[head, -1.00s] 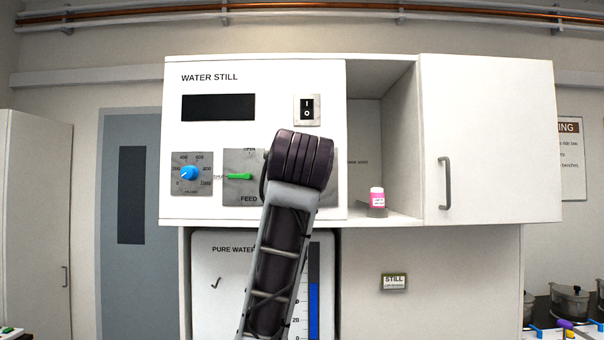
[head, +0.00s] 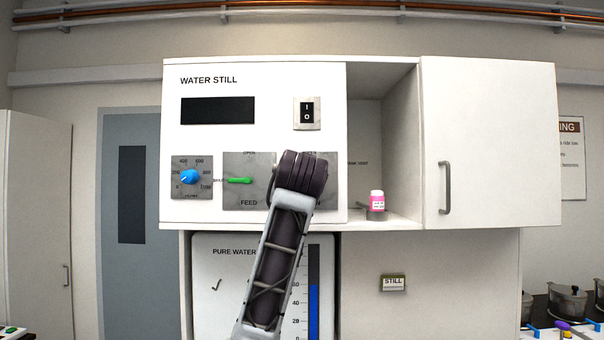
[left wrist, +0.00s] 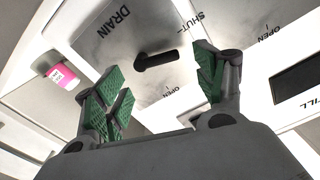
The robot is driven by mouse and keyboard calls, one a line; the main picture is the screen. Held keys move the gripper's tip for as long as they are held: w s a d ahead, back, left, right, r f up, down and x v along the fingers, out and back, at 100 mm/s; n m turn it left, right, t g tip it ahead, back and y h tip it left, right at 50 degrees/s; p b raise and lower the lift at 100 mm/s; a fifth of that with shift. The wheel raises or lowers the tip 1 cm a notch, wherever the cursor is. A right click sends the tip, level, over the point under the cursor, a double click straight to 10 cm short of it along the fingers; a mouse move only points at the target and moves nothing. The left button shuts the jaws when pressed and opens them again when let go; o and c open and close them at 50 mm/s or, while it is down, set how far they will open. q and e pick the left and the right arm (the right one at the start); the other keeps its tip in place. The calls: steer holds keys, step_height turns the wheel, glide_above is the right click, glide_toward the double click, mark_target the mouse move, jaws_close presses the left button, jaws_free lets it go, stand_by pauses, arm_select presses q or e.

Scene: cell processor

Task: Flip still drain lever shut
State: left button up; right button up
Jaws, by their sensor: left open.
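The drain panel (left wrist: 115,45) is a grey plate marked DRAIN, SHUT and OPEN in the left wrist view. Its dark drain lever (left wrist: 157,60) appears to point between the SHUT and OPEN marks. My left gripper (left wrist: 160,88) is open, its green-padded fingers spread on either side of the lever in that view. I cannot tell whether a finger touches it. In the head view, my left arm covers the lever and most of the drain panel; only the panel's right edge (head: 323,165) shows. My right gripper is not in view.
The water still (head: 330,80) has a feed panel (head: 265,165) with a green lever (head: 240,181) pointing to SHUT, a blue dial (head: 190,177) and a power switch (head: 307,113). A pink-labelled bottle (head: 377,203) stands in the open shelf to the right.

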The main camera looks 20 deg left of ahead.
arm_select(q)
steer(key=shift+p+x, duration=0.85)
steer(key=shift+x, duration=1.95)
steer(key=shift+d, duration=0.1)
steer(key=c, duration=0.9)
steer(key=shift+o, duration=0.2)
steer(key=shift+f+n+b, duration=0.15)
steer(key=shift+n+b, duration=0.25)
steer(key=shift+n, duration=0.4)
steer(key=shift+f+n+b, duration=0.2)
steer(key=shift+n+b, duration=0.15)
steer(key=shift+n, duration=0.85)
steer(key=shift+a+f, duration=0.1)
steer(key=shift+a, duration=0.15)
